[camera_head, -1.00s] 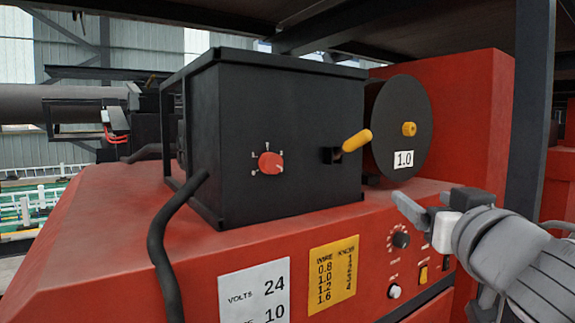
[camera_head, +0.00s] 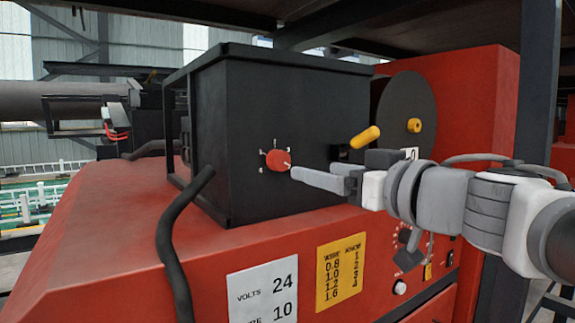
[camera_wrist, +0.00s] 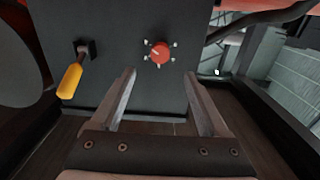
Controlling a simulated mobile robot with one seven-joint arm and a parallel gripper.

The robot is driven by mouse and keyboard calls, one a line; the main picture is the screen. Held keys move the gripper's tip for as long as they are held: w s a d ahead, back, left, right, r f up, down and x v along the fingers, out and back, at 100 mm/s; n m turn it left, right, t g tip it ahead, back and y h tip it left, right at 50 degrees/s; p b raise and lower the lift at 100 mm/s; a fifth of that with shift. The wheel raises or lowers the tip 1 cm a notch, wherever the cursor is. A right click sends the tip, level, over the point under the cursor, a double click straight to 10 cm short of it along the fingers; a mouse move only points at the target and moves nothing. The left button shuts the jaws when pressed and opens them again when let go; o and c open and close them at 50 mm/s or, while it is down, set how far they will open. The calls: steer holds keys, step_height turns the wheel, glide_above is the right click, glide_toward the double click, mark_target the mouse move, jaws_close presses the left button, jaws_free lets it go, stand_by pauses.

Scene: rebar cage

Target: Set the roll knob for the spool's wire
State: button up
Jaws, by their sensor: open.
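The red roll knob (camera_head: 279,160) sits on the front of the black feeder box (camera_head: 265,110), with tick marks around it; a pale pointer mark seems to face right. It also shows in the wrist view (camera_wrist: 159,53), just beyond my fingertips. My gripper (camera_head: 293,172) is open and empty, its fingers reaching toward the knob; touching cannot be told. The spool (camera_head: 405,105) is a dark disc with a yellow hub; its white label (camera_head: 410,153) is mostly covered by my gripper. The yellow card (camera_head: 341,270) lists wire 0.8, 1.0, 1.2, 1.6 against knob numbers.
A yellow lever (camera_head: 365,137) sticks out of the box between knob and spool; it also shows in the wrist view (camera_wrist: 70,80). A black cable (camera_head: 172,240) hangs at the box's left. A white volts card (camera_head: 263,292) and a dark dial (camera_head: 408,258) are on the red housing below.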

mark_target(283, 163)
steer(key=x, duration=1)
steer(key=shift+w+a, duration=0.1)
jaws_close()
